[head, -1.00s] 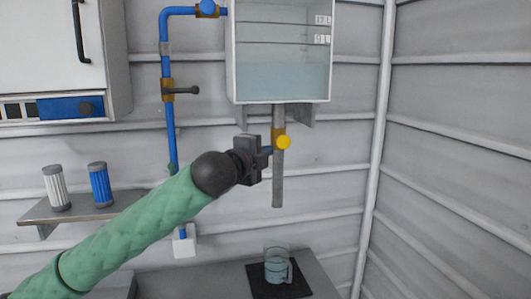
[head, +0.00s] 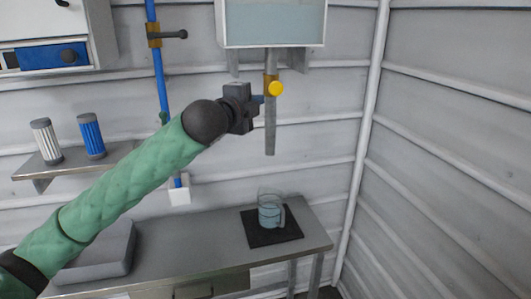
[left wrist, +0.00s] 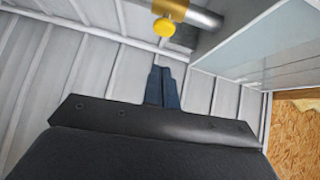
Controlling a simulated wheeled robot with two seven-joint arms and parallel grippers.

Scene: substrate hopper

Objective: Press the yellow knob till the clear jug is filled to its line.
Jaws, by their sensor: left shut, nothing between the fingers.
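The yellow knob (head: 276,88) sits on a brass fitting on the grey outlet pipe (head: 270,130) under the tank. It also shows at the top of the left wrist view (left wrist: 170,12). My left gripper (head: 259,99) is shut and empty, its blue fingertips just left of and slightly below the knob. In the left wrist view the fingertips (left wrist: 162,72) point toward the knob with a visible gap. The clear jug (head: 271,212) stands upright below the pipe and holds pale blue liquid; I cannot make out its line. My right gripper is out of view.
The jug stands on a black mat (head: 257,239) on a metal bench (head: 190,251). The tank (head: 271,44) hangs above. A blue pipe (head: 158,85) with a valve handle and a shelf (head: 60,168) with two filter cartridges are at the left. A grey tray (head: 120,262) is on the bench.

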